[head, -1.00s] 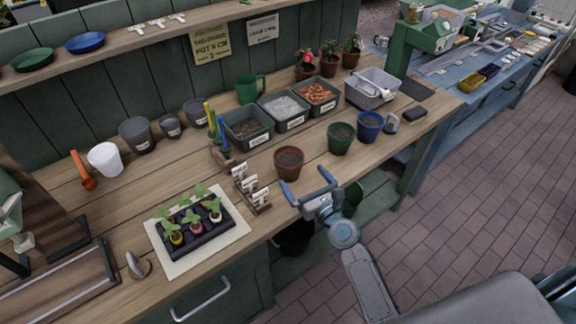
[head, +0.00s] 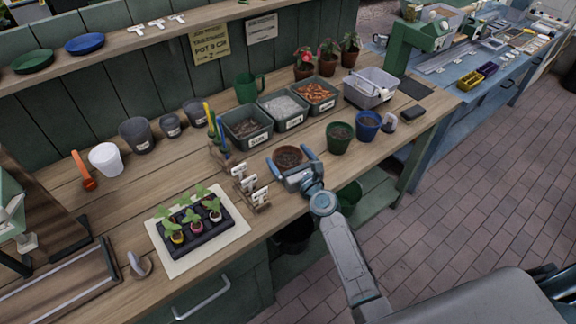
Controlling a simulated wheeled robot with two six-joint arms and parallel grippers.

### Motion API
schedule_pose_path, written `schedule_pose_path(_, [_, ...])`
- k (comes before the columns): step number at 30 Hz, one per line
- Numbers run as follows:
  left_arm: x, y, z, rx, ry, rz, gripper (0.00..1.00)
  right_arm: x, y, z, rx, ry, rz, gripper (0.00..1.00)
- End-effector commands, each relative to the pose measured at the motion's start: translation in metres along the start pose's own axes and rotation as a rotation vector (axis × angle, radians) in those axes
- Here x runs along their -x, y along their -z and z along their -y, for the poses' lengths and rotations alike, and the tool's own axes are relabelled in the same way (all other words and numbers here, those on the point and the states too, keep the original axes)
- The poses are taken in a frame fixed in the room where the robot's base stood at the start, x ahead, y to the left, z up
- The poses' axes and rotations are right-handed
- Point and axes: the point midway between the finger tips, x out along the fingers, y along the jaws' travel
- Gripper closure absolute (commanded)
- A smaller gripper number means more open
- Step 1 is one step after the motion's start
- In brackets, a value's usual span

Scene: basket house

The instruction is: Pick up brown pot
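The brown pot (head: 288,155) stands upright on the wooden workbench, with dark soil inside. My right gripper (head: 290,163) is at the pot, with its blue-tipped fingers open on the left and right sides of it. The palm of the gripper hides the pot's lower front. I cannot tell whether the fingers touch the pot. My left gripper does not show.
A green pot (head: 339,138) and a blue pot (head: 367,126) stand to the right of the brown pot. White plant labels in a wooden rack (head: 252,190) are close on the left. Bins (head: 247,127) stand behind. A seedling tray (head: 208,229) lies farther left.

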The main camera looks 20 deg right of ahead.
Motion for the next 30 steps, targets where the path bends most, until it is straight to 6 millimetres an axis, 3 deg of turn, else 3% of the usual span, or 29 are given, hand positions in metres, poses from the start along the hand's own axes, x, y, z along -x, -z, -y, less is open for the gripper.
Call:
schedule_pose_path(1, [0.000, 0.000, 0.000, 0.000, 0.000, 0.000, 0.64, 0.000, 0.000, 0.000, 0.000, 0.000, 0.000, 0.16])
schedule_pose_path(6, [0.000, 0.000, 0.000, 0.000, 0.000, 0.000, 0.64, 0.000, 0.000, 0.000, 0.000, 0.000, 0.001, 0.44])
schedule_pose_path(17, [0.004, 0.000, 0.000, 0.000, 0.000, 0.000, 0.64, 0.000, -0.006, 0.000, 0.000, 0.000, 0.000, 0.44])
schedule_pose_path(26, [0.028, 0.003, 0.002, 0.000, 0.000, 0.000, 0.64, 0.000, -0.039, 0.000, 0.001, 0.000, 0.001, 0.44])
schedule_pose_path(30, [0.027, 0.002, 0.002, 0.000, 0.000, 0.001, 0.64, 0.026, -0.037, 0.000, 0.000, 0.000, -0.002, 0.44])
